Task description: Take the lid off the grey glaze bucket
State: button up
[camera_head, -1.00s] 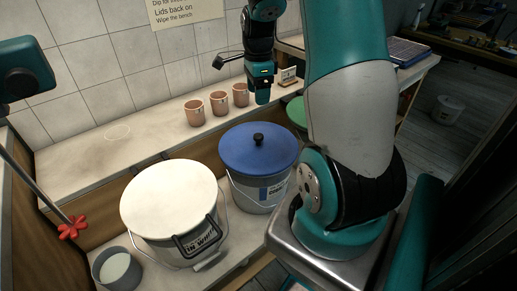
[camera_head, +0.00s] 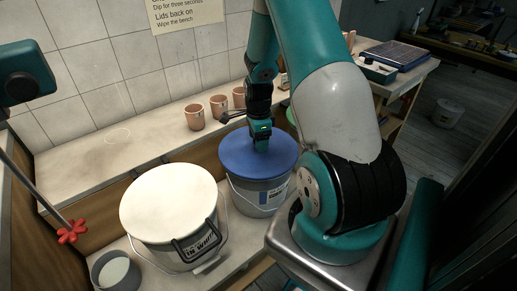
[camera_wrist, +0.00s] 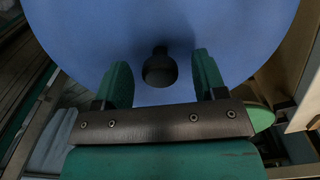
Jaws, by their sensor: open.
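The grey glaze bucket (camera_head: 247,190) stands on the low shelf with its round blue lid (camera_head: 234,157) on. In the wrist view the blue lid (camera_wrist: 230,25) fills most of the picture, and its dark knob (camera_wrist: 160,69) stands out near the middle. My gripper (camera_head: 260,146) is over the lid, and hides the knob in the head view. In the wrist view my gripper (camera_wrist: 164,72) is open, with one green finger on each side of the knob. Neither finger clearly touches it.
A bucket with a white lid (camera_head: 168,195) stands close on the left. A green lid (camera_wrist: 262,118) shows just beside the blue one. Pink cups (camera_head: 194,117) stand on the bench behind. A small grey pot (camera_head: 113,270) is at front left. The bench's left part is clear.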

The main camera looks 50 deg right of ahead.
jog(key=shift+f, duration=0.4)
jog(key=shift+c, duration=0.5)
jog(key=c, duration=1)
jog(key=shift+o, duration=0.2)
jog(key=shift+r, duration=0.1)
